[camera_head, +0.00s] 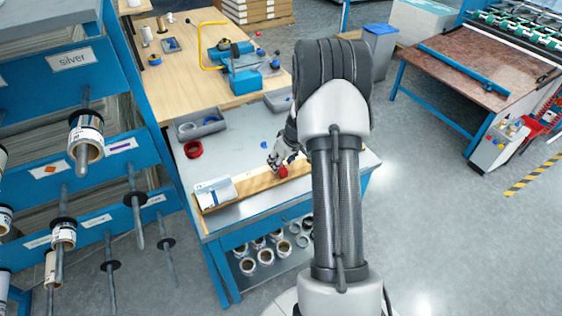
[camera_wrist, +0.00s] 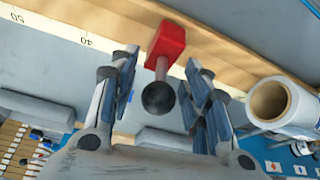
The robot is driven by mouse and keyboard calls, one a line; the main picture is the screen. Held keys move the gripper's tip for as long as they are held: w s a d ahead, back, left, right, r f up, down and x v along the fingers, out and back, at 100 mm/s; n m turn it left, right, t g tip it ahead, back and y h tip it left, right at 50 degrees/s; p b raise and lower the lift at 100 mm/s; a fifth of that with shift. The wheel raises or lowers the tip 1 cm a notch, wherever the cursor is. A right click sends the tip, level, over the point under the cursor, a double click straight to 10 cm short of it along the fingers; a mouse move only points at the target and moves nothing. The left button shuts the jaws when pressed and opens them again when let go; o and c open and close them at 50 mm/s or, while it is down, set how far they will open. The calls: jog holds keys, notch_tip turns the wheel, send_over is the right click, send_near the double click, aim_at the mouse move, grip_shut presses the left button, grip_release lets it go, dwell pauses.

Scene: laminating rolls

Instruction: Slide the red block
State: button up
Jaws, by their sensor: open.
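The red block (camera_wrist: 168,42) sits on a wooden rail with a ruler scale (camera_wrist: 60,32). A dark round knob (camera_wrist: 158,98) on a short stem sticks out from the block toward my gripper. In the wrist view my gripper (camera_wrist: 160,72) is open, with one finger on each side of the block and knob and gaps visible between. In the head view the red block (camera_head: 283,172) shows as a small red spot at my gripper (camera_head: 280,162), partly hidden by it. The wooden rail (camera_head: 240,190) runs along the front of the grey worktable.
A white roll (camera_wrist: 283,103) is right of my gripper. A blue rack (camera_head: 90,110) stands at left.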

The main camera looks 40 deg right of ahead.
jog(key=shift+c, duration=0.3)
grip_shut()
dwell(0.3)
